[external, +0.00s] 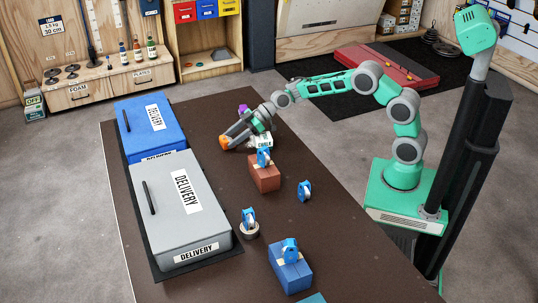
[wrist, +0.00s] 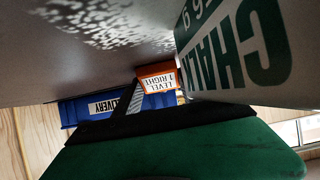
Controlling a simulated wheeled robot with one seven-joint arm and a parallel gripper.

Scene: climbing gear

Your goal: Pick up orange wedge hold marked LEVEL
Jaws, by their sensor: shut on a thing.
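The orange wedge hold (external: 225,142) is at the tip of my gripper (external: 232,137), low over the brown table near the blue delivery box. In the wrist view the orange wedge (wrist: 157,72) shows small beyond the gripper, with a white label that reads LEVEL and a second line that seems to read RIGHT, upside down. My gripper is shut on the wedge. Most of the wedge is hidden, and I cannot tell if it still touches the table.
A white chalk block (external: 263,141) stands just right of my gripper, with a purple thing (external: 243,108) behind. Blue (external: 132,112) and grey (external: 215,215) delivery boxes line the left. Blue devices sit on a red-brown block (external: 264,180), a blue block (external: 289,276), a round base and the table.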

